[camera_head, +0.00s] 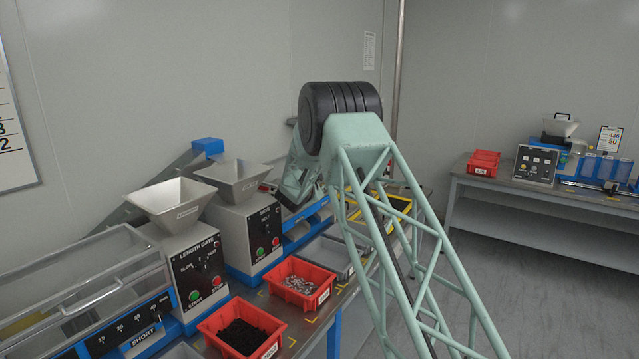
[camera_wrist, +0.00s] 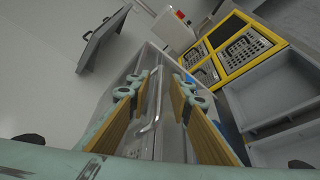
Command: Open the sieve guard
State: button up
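In the wrist view a clear, metal-edged guard (camera_wrist: 170,112) with a long bar handle (camera_wrist: 158,95) lies ahead of my gripper; I take it to be the sieve guard, and it looks closed. My gripper (camera_wrist: 162,84) is open, its two padded fingers apart on either side of the handle, with nothing held. Whether a finger touches the handle cannot be told. In the head view my own arm hides the gripper and most of the guard's area.
Beside the guard is a yellow frame (camera_wrist: 234,70) with perforated trays, and grey bins (camera_wrist: 268,98). The head view shows the length gate machine (camera_head: 200,270), another clear cover with a handle (camera_head: 85,285), and red bins (camera_head: 240,325) along the bench. A second bench (camera_head: 550,195) stands right.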

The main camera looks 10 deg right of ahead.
jog(key=shift+w, duration=0.15)
jog(key=shift+c, duration=0.5)
grip_shut()
jog(key=shift+r, duration=0.15)
